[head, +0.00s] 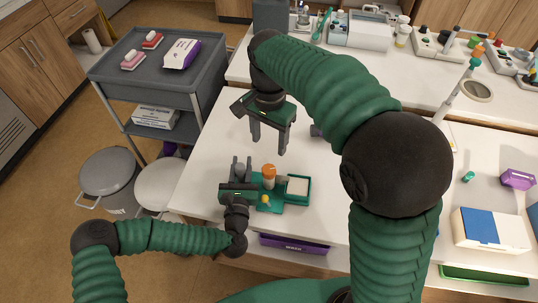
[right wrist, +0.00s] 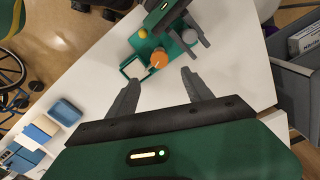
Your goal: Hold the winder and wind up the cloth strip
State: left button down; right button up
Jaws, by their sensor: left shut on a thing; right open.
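The winder (head: 270,202) is a small green base near the table's front left edge, with an upright orange-topped part (head: 268,170), a yellow ball (head: 265,201) and a grey round part (head: 240,171). My left gripper (head: 241,164) is shut on the grey round part. It also shows in the right wrist view (right wrist: 192,38). A green frame (head: 309,190) with a white inside adjoins the winder's right side. I cannot clearly make out the cloth strip. My right gripper (head: 268,146) is open and empty, above and behind the winder; its fingers (right wrist: 160,92) point towards the orange top.
A blue and white box (head: 490,230) and purple box (head: 517,179) are at right. White table (head: 205,150) is bare left of the winder.

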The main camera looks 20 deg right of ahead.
aim_at(269, 168)
jog(key=w+a+n+g+h, duration=0.3)
jog(key=w+n+g, duration=0.1)
jog(key=n, duration=1.4)
jog(key=x, duration=1.2)
jog(key=shift+w+a+f, duration=0.2)
jog(key=shift+w+f, duration=0.05)
jog(key=shift+f, duration=0.2)
grip_shut()
jog(key=shift+m+y, duration=0.3)
jog(key=shift+y, duration=0.1)
